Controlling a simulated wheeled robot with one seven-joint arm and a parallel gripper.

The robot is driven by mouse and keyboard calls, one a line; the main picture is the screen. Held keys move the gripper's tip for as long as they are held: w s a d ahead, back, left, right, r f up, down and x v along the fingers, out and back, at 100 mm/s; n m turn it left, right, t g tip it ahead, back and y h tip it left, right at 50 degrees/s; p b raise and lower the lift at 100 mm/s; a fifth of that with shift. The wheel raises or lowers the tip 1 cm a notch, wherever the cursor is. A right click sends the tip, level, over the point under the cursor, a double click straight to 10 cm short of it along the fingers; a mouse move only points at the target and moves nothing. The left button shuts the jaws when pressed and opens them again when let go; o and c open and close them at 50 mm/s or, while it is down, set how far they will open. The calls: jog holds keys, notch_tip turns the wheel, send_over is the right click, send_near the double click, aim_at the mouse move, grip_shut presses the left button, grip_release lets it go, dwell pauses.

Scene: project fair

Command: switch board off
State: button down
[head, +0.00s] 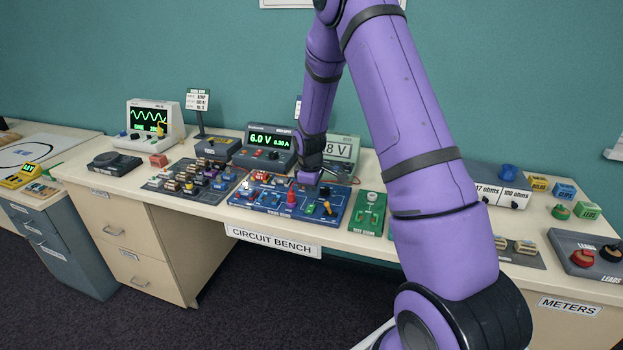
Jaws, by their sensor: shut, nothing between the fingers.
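The blue circuit board (302,217) lies near the front edge of the bench, above the "CIRCUIT BENCH" label. It carries several small parts, among them a red knob-like part (292,198) and a green part with an orange piece (328,208) at its right. I cannot tell for certain which part is the switch, or its position. My gripper (308,179) points down over the back right of the board. It is shut and empty. It hides some of the board behind it; whether it touches anything is unclear.
A power supply (268,146) reading 6.0 V stands behind the board. A dark tray of parts (190,181) lies to its left, a green board (368,212) to its right. A meter (345,150) is partly behind my arm. My arm covers the bench's middle right.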

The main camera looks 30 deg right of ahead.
aim_at(311, 210)
jog(key=shift+w+d+f, duration=0.1)
jog(key=shift+d+f, duration=0.05)
jog(key=shift+f, duration=1)
jog(key=shift+w+d+f, duration=0.1)
jog(key=shift+f, duration=1)
jog(key=shift+f, duration=0.2)
jog(key=shift+s+a, duration=0.1)
jog(key=shift+s, duration=0.05)
jog(key=shift+s+a+r, duration=0.2)
jog(key=shift+s+a, duration=0.15)
jog(key=shift+a, duration=0.15)
